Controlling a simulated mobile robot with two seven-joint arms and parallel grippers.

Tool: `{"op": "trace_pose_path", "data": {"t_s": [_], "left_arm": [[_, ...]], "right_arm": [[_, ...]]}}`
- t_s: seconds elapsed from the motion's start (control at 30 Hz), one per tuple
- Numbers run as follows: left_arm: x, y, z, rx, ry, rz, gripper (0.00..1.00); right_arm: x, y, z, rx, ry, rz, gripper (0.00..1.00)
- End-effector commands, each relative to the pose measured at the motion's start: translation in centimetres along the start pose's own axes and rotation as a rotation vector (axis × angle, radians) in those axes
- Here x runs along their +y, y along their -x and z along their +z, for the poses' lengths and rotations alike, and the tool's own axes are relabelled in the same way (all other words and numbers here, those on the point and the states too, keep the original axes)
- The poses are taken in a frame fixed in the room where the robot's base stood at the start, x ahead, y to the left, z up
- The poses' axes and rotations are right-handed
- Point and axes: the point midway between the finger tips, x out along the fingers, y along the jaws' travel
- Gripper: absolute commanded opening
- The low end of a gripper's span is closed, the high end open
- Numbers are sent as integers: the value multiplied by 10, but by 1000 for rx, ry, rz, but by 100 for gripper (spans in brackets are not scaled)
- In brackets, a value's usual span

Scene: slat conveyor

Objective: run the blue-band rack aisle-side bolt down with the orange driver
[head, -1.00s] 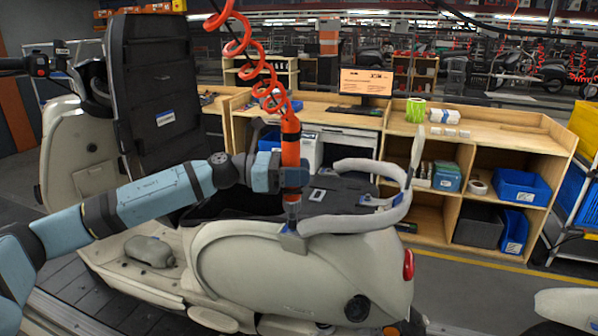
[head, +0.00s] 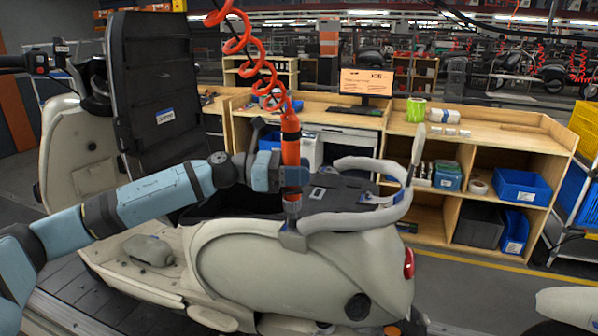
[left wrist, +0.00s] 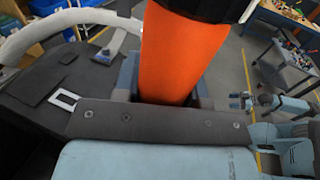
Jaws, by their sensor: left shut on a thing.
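The orange driver (head: 291,148) hangs upright from a red coiled hose, and its body fills the middle of the left wrist view (left wrist: 180,55). My left gripper (head: 290,179) is shut around its body. The driver's nose points down at the near-side mount of the grey looped rack (head: 350,223) on the scooter's tail. The bolt is hidden under the nose, and I cannot tell how far it stands out. A small blue mark shows on the rack's far mount. My right gripper (left wrist: 240,101) shows small in the left wrist view, apart from the rack; its fingers are unclear.
The cream scooter (head: 290,270) has its black seat (head: 155,85) raised at left. A wooden bench (head: 480,130) with blue bins (head: 521,187) stands behind it. The red hose (head: 258,65) hangs above the driver.

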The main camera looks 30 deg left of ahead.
Motion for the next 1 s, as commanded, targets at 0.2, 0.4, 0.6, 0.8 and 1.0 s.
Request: {"op": "trace_pose_path", "data": {"t_s": [0.2, 0.4, 0.6, 0.8, 1.0], "left_arm": [[0, 0, -1, 0, 1, 1, 2], [0, 0, -1, 0, 1, 1, 2], [0, 0, -4, 0, 1, 1, 2], [0, 0, -4, 1, 1, 1, 2], [0, 0, -4, 0, 1, 1, 2]], "right_arm": [[0, -2, 3, -1, 0, 0, 68], [0, -2, 3, -1, 0, 0, 68], [0, -5, 8, 0, 0, 0, 68], [0, -5, 8, 0, 0, 0, 68], [0, -6, 9, 0, 0, 1, 68]]}}
